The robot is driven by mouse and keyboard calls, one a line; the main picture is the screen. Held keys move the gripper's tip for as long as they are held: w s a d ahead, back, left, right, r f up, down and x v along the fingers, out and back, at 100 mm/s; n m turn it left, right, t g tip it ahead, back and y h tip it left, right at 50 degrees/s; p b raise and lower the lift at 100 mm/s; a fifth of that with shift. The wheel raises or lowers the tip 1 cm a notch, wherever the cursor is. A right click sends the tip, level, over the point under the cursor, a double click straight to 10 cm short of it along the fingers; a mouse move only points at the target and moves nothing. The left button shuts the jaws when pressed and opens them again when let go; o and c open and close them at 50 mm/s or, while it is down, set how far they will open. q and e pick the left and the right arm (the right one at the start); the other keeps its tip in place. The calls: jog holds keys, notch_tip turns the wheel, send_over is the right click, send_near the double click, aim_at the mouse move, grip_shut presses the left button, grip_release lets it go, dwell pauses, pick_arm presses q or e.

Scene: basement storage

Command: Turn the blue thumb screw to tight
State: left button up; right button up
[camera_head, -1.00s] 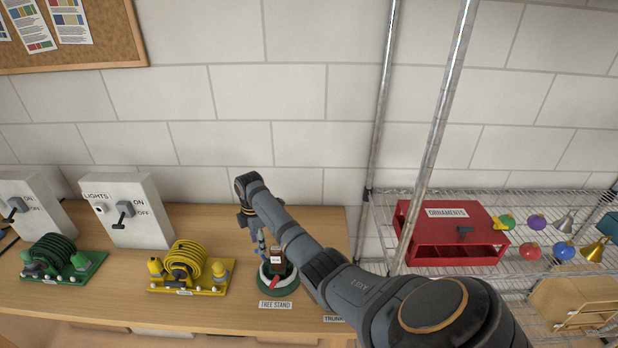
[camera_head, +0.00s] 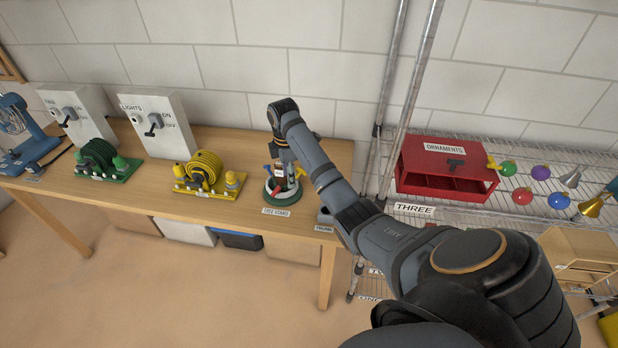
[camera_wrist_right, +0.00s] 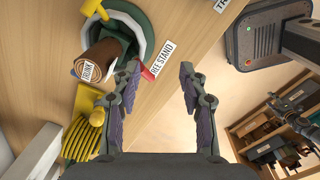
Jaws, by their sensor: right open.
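The tree stand (camera_head: 285,211) sits near the right end of the wooden table, a green base with a white ring and an upright trunk (camera_head: 279,172). In the right wrist view its white ring (camera_wrist_right: 146,38) and brown trunk (camera_wrist_right: 104,56) show at upper left. A yellow thumb screw (camera_wrist_right: 90,8) and a red one (camera_wrist_right: 148,73) show on it. My left gripper is out of view.
A yellow hose reel (camera_head: 208,178), a green one (camera_head: 100,160) and two switch boxes, one marked LIGHTS (camera_head: 160,125), stand left along the table (camera_head: 150,200). A red ornaments box (camera_head: 447,170) sits on the wire shelf to the right. Metal posts (camera_head: 408,95) rise between table and shelf.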

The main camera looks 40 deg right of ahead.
jog(key=s+a+f+m+t, duration=0.1)
jog(key=s+a+f+m, duration=0.5)
jog(key=s+f, duration=0.3)
jog(key=shift+s+a+f+t+h, duration=0.35)
jog(key=shift+s+a, duration=0.3)
jog(key=shift+s, duration=1.5)
